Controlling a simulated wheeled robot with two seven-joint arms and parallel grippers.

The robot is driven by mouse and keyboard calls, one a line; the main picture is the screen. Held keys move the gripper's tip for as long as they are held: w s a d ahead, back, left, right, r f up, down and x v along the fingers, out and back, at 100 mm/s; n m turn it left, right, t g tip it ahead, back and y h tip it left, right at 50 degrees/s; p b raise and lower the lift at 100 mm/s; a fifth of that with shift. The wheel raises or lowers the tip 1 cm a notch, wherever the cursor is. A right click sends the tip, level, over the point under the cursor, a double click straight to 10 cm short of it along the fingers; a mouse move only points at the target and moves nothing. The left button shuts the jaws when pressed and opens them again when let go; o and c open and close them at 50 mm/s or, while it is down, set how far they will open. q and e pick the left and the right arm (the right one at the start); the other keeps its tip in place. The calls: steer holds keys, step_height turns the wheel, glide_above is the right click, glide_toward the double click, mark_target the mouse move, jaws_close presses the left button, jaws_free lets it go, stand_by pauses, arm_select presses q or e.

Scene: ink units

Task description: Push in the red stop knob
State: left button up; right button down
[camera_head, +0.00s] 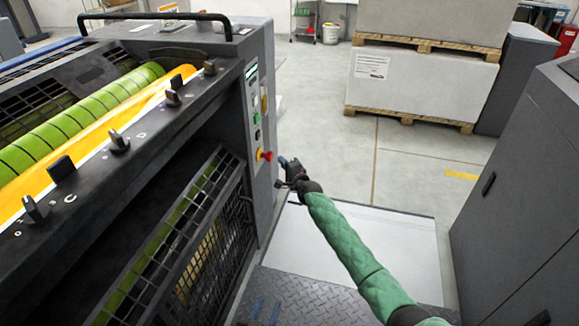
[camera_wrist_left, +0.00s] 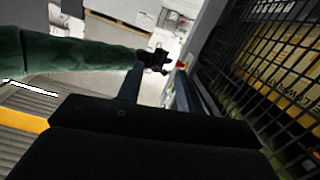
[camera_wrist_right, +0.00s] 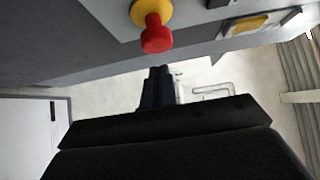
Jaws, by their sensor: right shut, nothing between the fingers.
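The red stop knob (camera_head: 266,156) sits on a yellow collar on the end panel of the press. It is large near the top of the right wrist view (camera_wrist_right: 157,40) and tiny in the left wrist view (camera_wrist_left: 181,65). My right gripper (camera_head: 283,162) is just right of the knob in the head view, with a small gap. Its fingers (camera_wrist_right: 158,72) are shut together and empty, below the knob in the right wrist view.
The press control panel (camera_head: 254,105) has buttons above the knob. A black mesh guard (camera_head: 215,255) lies close to my left gripper. A grey cabinet (camera_head: 520,200) stands at right. Stacked pallets (camera_head: 420,85) stand behind, with open floor before them.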

mark_target(271, 158)
arm_select(q)
steer(key=shift+s+f, duration=0.15)
steer(key=shift+f, duration=0.3)
arm_select(e)
steer(key=shift+w+a, duration=0.2)
steer(key=shift+a, duration=0.3)
steer(key=shift+w+a, duration=0.15)
steer(key=shift+a, duration=0.35)
steer(key=shift+w+a, duration=0.1)
steer(key=shift+a, duration=0.2)
arm_select(q)
steer(key=shift+t+h, duration=0.3)
steer(key=shift+t, duration=0.5)
steer(key=r, duration=0.2)
steer(key=w+r, duration=0.1)
steer(key=r, duration=0.2)
steer(key=shift+w+r, duration=0.2)
steer(key=shift+r, duration=0.05)
arm_select(e)
steer(key=shift+w+a+r, duration=0.1)
steer(key=shift+w+a, duration=0.1)
steer(key=shift+a, duration=0.45)
